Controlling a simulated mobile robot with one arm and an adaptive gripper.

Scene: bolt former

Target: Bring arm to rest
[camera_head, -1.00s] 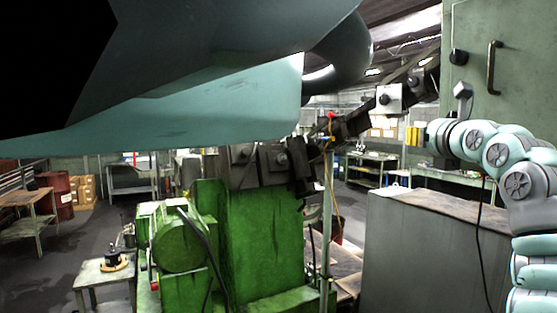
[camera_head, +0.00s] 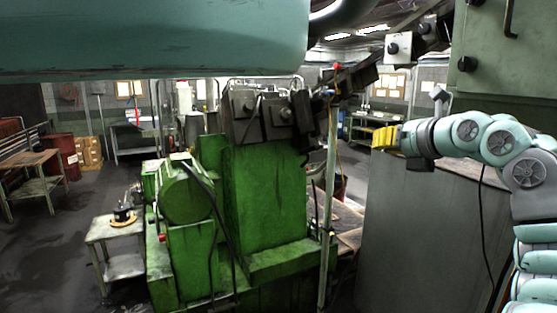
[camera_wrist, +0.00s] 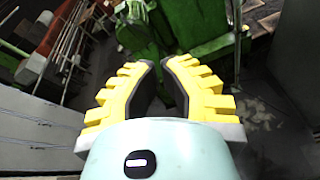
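My gripper (camera_head: 385,138) has yellow fingers and shows at the right of the head view, at the end of my pale teal arm. It is over the near edge of the large grey cabinet or block, and it points left towards the green machine (camera_head: 262,200). In the wrist view my gripper (camera_wrist: 158,62) has its two stepped yellow fingers apart, with a dark gap between them. Nothing is held between the fingers. Part of the green machine shows beyond the fingertips.
The grey block (camera_head: 420,230) stands below my arm. A grey-green cabinet with knobs (camera_head: 505,65) is at the upper right. A teal overhead body (camera_head: 150,40) fills the top left. A small table (camera_head: 118,228) stands at left.

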